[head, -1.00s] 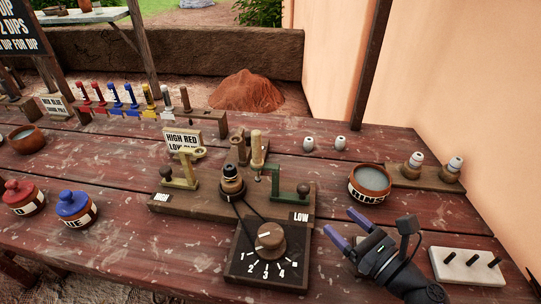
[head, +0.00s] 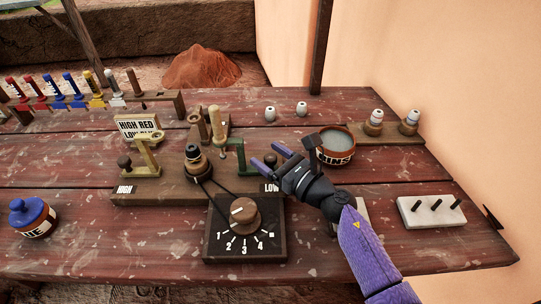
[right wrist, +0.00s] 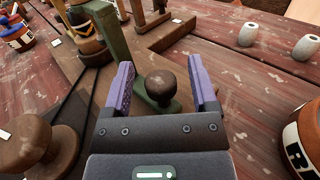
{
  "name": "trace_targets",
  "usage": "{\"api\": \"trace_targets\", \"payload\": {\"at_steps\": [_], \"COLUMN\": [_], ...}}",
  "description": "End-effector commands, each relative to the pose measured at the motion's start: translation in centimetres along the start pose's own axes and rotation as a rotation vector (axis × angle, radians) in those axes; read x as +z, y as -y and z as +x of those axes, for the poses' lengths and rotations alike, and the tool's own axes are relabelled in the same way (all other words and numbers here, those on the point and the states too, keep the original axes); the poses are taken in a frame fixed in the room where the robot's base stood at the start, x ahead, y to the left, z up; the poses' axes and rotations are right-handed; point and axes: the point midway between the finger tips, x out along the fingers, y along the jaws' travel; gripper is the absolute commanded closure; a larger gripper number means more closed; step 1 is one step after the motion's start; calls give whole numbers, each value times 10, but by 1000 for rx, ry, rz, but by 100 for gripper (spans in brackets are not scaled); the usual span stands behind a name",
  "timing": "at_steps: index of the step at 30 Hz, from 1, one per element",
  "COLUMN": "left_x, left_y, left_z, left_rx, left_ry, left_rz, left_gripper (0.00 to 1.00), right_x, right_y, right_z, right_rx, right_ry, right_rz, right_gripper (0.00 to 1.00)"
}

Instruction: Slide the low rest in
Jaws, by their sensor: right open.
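The low rest is a green bracket (head: 237,158) on the LOW end of the wooden stand (head: 165,188). Its dark round knob (right wrist: 161,86) shows in the right wrist view, on a green foot. My right gripper (head: 269,156) is open above the LOW end, with its purple fingers on either side of the knob. A gap shows between the knob and each finger in the right wrist view. In the head view the fingers largely hide the knob. The matching high rest (head: 147,157) is olive yellow and sits at the HIGH end. My left gripper is not in view.
A corded wheel post (head: 193,161) stands between the rests. The dial box (head: 244,245) is in front. A rinse bowl (head: 336,146) stands close to the right of my gripper, and a pale block with black pegs (head: 431,210) is farther right.

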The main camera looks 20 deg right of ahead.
Motion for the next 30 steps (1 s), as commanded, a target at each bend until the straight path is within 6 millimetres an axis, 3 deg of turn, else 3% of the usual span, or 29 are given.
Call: {"api": "trace_targets", "payload": {"at_steps": [1,11,30], "left_x": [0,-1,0], "left_y": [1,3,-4], "left_z": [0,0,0], "left_rx": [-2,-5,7], "left_ry": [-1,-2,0], "left_rz": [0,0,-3], "left_gripper": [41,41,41], "right_x": [0,0,0], "right_y": [0,0,0], "right_z": [0,0,0], "right_rx": [0,0,0], "right_ry": [0,0,0], "right_rz": [0,0,0], "right_gripper": [31,100,100]}}
